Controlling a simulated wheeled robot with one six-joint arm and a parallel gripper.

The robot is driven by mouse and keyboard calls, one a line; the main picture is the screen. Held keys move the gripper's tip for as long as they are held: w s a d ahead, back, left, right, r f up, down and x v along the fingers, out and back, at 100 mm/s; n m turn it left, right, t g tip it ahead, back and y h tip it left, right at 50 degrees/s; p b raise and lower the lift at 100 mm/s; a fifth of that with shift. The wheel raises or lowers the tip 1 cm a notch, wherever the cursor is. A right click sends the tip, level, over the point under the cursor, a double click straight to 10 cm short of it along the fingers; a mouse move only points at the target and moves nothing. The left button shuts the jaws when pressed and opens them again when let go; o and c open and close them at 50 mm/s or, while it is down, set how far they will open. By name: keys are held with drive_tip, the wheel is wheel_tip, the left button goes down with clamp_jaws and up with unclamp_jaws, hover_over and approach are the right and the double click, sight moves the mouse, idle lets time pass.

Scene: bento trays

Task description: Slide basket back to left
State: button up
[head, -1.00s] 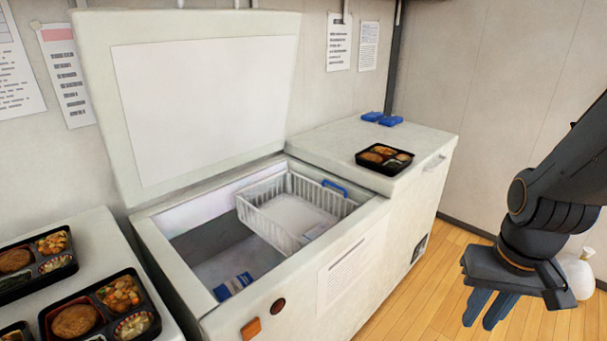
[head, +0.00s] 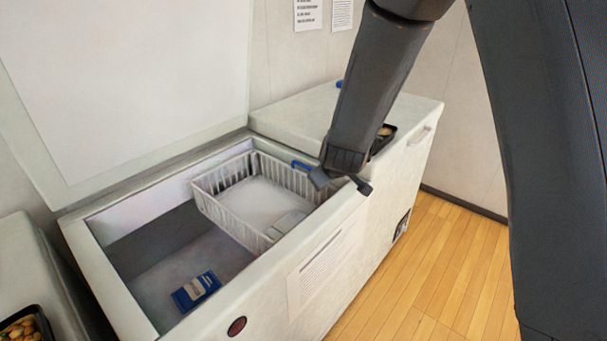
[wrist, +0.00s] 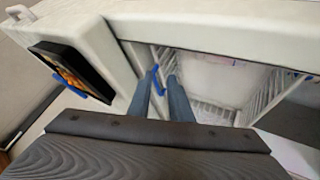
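The white slatted basket (head: 258,238) sits at the right end of the open chest freezer (head: 332,222). My gripper (head: 342,182) is over the freezer's right part, close to that rim, fingers pointing down. In the wrist view the two blue-grey fingers (wrist: 159,82) are apart, with the blue handle (wrist: 155,73) showing between their tips. I cannot tell whether they touch it. The wrist view also shows the basket's slats (wrist: 212,113), partly hidden by my fingers.
The freezer's left part is open, with a blue packet (head: 195,291) on its floor. The raised lid (head: 125,80) stands behind. A bento tray (wrist: 72,70) rests on the closed right top. Another tray (head: 22,329) is at lower left.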

drive_tip(key=w+a+f+n+t+h+b, duration=0.3)
drive_tip(key=w+a+f+n+t+h, duration=0.3)
drive_tip(key=w+a, duration=0.35)
drive_tip(key=w+d+f+y+p, duration=0.1)
drive_tip(key=w+f, duration=0.1)
drive_tip(key=w, duration=0.4)
drive_tip(key=shift+w+d+f, duration=0.15)
drive_tip(key=shift+d+f, duration=0.15)
drive_tip(key=shift+f, duration=0.1)
drive_tip(key=shift+c, duration=0.5)
clamp_jaws()
